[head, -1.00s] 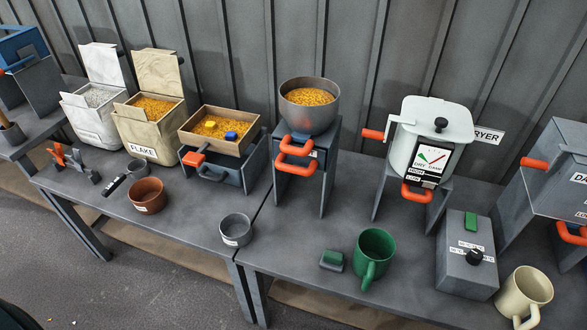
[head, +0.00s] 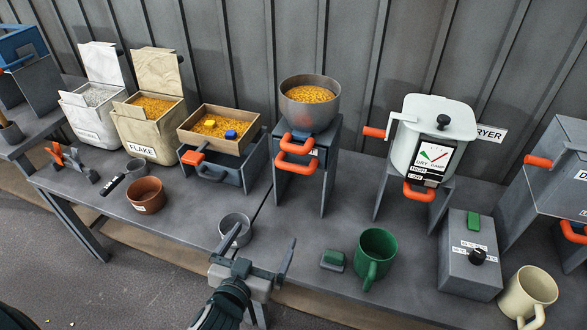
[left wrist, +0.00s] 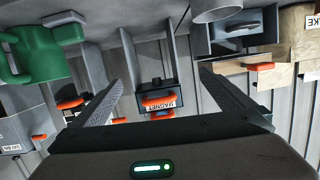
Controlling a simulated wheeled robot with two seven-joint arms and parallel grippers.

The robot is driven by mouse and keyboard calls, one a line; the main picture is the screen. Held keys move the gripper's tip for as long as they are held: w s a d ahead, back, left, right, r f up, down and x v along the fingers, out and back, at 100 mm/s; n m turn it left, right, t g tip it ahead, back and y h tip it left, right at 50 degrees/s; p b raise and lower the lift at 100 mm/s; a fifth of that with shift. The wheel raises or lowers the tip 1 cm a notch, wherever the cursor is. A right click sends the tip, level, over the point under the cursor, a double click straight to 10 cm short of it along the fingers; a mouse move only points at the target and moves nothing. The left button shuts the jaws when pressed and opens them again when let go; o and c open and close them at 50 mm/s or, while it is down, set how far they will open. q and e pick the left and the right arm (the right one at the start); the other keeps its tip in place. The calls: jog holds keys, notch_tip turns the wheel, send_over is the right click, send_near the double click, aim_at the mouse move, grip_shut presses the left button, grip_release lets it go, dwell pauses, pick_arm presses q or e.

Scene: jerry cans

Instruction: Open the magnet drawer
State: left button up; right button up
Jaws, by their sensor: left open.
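The magnet drawer is in the grey stand (head: 332,170) under a metal bowl of orange grains. Two orange loop handles (head: 295,167) stick out of its front, one above the other. In the left wrist view, which looks upside down, a white MAGNET label (left wrist: 161,112) sits by an orange handle (left wrist: 157,100), between my fingers in the picture. The drawer looks shut. My left gripper (head: 258,250) is open and empty, in front of the table and apart from the handles. It also shows in the left wrist view (left wrist: 160,76). My right gripper is not in view.
A small grey cup (head: 235,229) stands close behind my left gripper's fingers. A green mug (head: 376,252) and a small grey-green block (head: 333,260) are to the right. A brown bowl (head: 146,195) and a wooden tray (head: 218,130) are to the left. The tabletop before the stand is clear.

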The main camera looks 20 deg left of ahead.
aim_at(292, 170)
pick_arm(q)
notch_tip(292, 170, up, 8)
jog(key=d+t, duration=0.1)
jog(key=t, duration=0.1)
jog(key=shift+w+d+t+h, duration=0.3)
jog(key=shift+w+t+h, duration=0.1)
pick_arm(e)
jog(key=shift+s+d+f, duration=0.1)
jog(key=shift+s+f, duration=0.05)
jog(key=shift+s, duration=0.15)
pick_arm(q)
jog(key=shift+r, duration=0.1)
jog(key=w+p, duration=0.1)
jog(key=w, duration=0.4)
jog(key=w+p, duration=0.1)
jog(key=w, duration=0.4)
jog(key=w+p, duration=0.1)
jog(key=w, duration=0.4)
jog(key=shift+w+d, duration=0.25)
jog(key=shift+w, duration=0.95)
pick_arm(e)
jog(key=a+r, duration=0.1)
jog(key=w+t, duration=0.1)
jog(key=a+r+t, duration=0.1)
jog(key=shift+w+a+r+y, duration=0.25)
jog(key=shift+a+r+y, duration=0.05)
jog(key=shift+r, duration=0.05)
